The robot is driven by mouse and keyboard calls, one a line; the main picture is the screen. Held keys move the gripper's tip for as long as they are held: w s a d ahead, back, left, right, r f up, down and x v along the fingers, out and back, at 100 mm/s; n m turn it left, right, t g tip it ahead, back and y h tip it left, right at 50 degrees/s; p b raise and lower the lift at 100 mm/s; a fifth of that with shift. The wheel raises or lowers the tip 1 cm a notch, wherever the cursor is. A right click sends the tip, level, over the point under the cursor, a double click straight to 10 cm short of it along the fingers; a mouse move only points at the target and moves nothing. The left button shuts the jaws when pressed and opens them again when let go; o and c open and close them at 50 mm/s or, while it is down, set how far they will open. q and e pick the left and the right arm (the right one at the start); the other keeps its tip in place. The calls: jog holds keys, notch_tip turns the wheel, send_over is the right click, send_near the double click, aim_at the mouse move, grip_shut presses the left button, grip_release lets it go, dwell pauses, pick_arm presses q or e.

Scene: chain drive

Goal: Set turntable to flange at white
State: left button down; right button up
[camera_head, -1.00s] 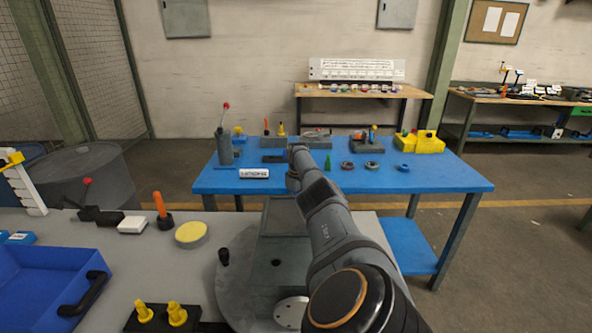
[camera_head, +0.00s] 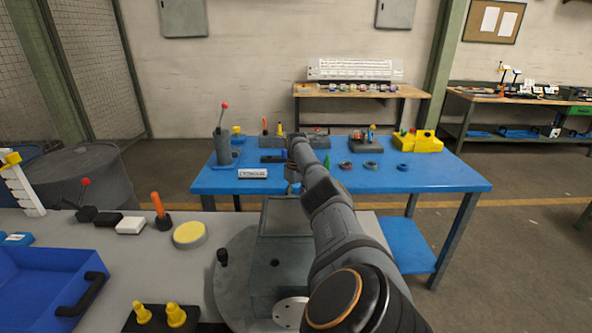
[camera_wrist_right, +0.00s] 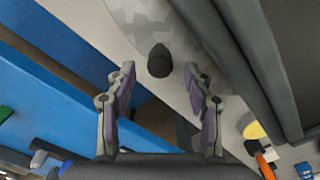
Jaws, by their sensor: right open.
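The turntable (camera_head: 233,290) is a grey disc on the near bench, partly hidden by my right arm. It carries a grey box-shaped housing (camera_head: 275,245), a white round piece (camera_head: 290,312) and an upright black knob (camera_head: 222,257) near its left edge. I cannot tell which part is the flange. In the right wrist view, my right gripper (camera_wrist_right: 158,75) is open, with a dark knob (camera_wrist_right: 159,60) between or just beyond its fingertips, over the grey disc (camera_wrist_right: 150,18). I cannot tell whether it touches. My left gripper is out of view.
A yellow disc (camera_head: 190,235), an orange-handled tool (camera_head: 160,210) and a white block (camera_head: 130,225) lie left of the turntable. A blue bin (camera_head: 40,260) and a dark block with yellow pegs (camera_head: 160,318) are nearer. A blue table (camera_head: 430,178) stands beyond.

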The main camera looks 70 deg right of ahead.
notch_tip(320, 180, up, 9)
jog(key=shift+f, duration=0.15)
dwell(0.5)
